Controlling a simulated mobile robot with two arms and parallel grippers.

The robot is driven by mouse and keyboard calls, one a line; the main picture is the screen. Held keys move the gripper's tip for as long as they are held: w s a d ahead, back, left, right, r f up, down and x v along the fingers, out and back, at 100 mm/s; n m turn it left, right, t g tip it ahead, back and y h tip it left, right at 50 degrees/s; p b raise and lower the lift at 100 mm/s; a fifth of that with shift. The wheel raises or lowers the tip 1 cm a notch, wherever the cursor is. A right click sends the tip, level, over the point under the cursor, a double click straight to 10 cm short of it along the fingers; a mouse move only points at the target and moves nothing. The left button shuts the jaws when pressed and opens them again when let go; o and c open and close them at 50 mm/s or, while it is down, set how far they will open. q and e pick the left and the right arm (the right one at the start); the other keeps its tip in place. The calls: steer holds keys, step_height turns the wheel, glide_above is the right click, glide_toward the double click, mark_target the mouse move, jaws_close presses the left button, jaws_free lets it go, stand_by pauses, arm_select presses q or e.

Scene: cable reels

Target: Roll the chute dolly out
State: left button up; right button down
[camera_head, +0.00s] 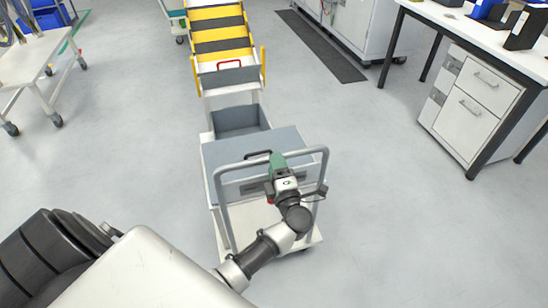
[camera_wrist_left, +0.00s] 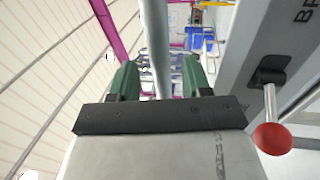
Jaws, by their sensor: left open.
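The chute dolly (camera_head: 312,240) is a pale wheeled cart with a grey top panel and a grey tubular push handle (camera_head: 320,152) at its near end. My left gripper (camera_head: 278,160), with green fingers, is at the handle's top bar. In the left wrist view the open fingers (camera_wrist_left: 160,80) stand either side of the grey bar (camera_wrist_left: 154,40); contact cannot be told. My right gripper is not in view.
A yellow-and-black striped chute (camera_head: 222,30) with a red handle (camera_head: 229,64) stands beyond the dolly, close to its far end. A wheeled table (camera_head: 30,60) is at the far left, and a workbench with drawers (camera_head: 470,110) at the right. Grey floor is clear on both sides.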

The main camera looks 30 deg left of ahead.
arm_select(q)
steer(key=shift+x, duration=1.25)
jaws_close()
